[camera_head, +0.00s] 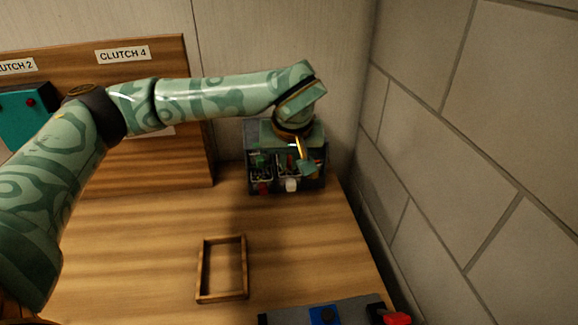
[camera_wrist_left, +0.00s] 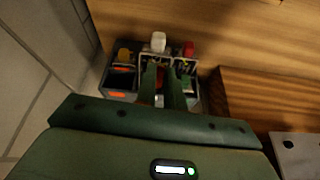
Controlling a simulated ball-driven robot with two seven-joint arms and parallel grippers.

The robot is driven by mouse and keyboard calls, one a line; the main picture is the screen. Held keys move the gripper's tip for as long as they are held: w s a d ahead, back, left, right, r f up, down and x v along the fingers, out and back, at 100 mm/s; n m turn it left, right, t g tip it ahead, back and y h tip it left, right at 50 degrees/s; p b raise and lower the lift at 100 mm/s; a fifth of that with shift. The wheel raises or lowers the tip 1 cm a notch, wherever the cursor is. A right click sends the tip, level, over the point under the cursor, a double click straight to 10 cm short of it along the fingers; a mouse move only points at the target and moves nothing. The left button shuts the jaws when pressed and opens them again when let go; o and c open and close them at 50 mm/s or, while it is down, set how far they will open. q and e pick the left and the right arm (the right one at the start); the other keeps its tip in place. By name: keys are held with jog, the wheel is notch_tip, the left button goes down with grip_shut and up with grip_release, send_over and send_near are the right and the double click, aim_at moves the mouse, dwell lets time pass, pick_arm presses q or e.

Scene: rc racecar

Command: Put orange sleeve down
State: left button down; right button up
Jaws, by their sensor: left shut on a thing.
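My left gripper (camera_head: 304,160) points down over a grey compartment bin (camera_head: 258,184) at the back of the table. In the left wrist view its fingers (camera_wrist_left: 162,75) reach into the bin's middle area. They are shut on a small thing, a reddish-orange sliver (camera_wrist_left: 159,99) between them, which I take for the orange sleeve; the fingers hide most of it. I cannot tell whether it touches the bin. My right gripper is not in view.
The bin holds small parts, including a white one (camera_head: 291,185) and a red one (camera_head: 263,188). A wooden frame (camera_head: 201,270) lies on the table. A grey unit (camera_head: 290,315) is at the front edge. A block wall (camera_head: 480,150) bounds the right; a wooden board (camera_head: 190,110) stands behind.

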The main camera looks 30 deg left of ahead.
pick_arm(q)
jog(key=s+d+r+p, duration=0.3)
jog(key=s+r, duration=0.6)
jog(key=s, duration=0.3)
jog(key=n+p, duration=0.2)
jog(key=p, duration=0.2)
send_over(289, 160)
jog(key=s, duration=0.1)
jog(key=shift+g+y, duration=0.3)
jog(key=shift+g, duration=0.1)
notch_tip(289, 160, down, 5)
jog(key=shift+d+f, duration=0.1)
jog(key=shift+f, duration=0.1)
jog(key=w+f, duration=0.1)
jog(key=w+a+f, duration=0.1)
jog(key=w+f, duration=0.1)
jog(key=w+a+f+b, duration=0.1)
jog(key=f, duration=0.1)
jog(key=shift+w+a, duration=0.1)
jog(key=shift+w, duration=0.25)
jog(key=shift+w+a+f, duration=0.25)
jog(key=shift+w+f, duration=0.2)
jog(key=shift+f, duration=0.2)
notch_tip(289, 160, down, 3)
jog(key=shift+f+b, duration=0.1)
jog(key=shift+b, duration=0.35)
